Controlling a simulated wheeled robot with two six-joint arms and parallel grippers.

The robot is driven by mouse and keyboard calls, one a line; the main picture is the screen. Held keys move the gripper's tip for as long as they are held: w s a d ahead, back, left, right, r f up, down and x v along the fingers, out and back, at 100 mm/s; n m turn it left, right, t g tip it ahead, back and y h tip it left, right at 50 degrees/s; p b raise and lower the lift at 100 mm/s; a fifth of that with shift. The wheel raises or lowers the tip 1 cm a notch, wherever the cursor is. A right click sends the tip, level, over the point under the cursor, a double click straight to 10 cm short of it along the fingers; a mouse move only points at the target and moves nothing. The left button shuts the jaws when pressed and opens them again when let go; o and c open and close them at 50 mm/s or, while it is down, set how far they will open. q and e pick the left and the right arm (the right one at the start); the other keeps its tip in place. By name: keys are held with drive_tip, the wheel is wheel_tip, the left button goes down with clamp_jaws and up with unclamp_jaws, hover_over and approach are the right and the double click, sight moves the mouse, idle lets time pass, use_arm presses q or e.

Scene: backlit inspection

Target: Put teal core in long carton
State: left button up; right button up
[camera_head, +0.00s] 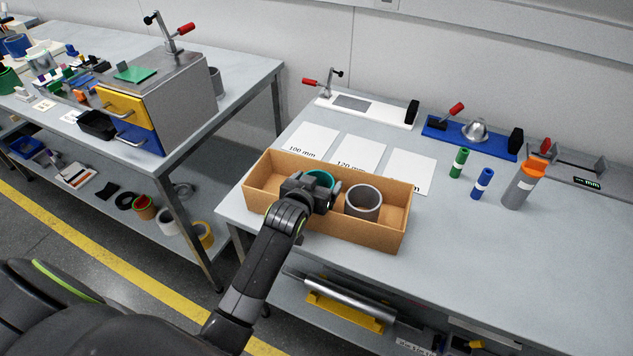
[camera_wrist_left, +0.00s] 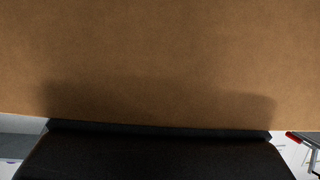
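The long carton (camera_head: 345,234) is an open brown cardboard box near the front left of the right-hand table. The teal core (camera_head: 321,178) is inside it near the middle, its rim showing behind my left gripper. My left gripper (camera_head: 322,190) reaches over the carton's front wall and is right at the teal core, hiding much of it. Whether its fingers grip the core cannot be made out. The left wrist view shows mostly brown cardboard (camera_wrist_left: 160,55) above a dark gripper part, with no core visible. My right gripper is not in view.
A grey core (camera_head: 363,203) stands in the carton, right of the teal one. White labelled cards (camera_head: 358,153) lie behind the carton. The table's front right is clear.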

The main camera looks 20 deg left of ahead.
use_arm(q)
drive_tip(key=shift+o, duration=1.2)
drive_tip(key=shift+s+f, duration=0.2)
drive_tip(key=shift+f, duration=0.35)
drive_tip(key=shift+r, duration=0.3)
drive_tip(key=r+v, duration=0.1)
drive_tip(key=v, duration=1.1)
drive_tip(key=shift+w, duration=0.2)
drive_tip(key=shift+a, duration=0.1)
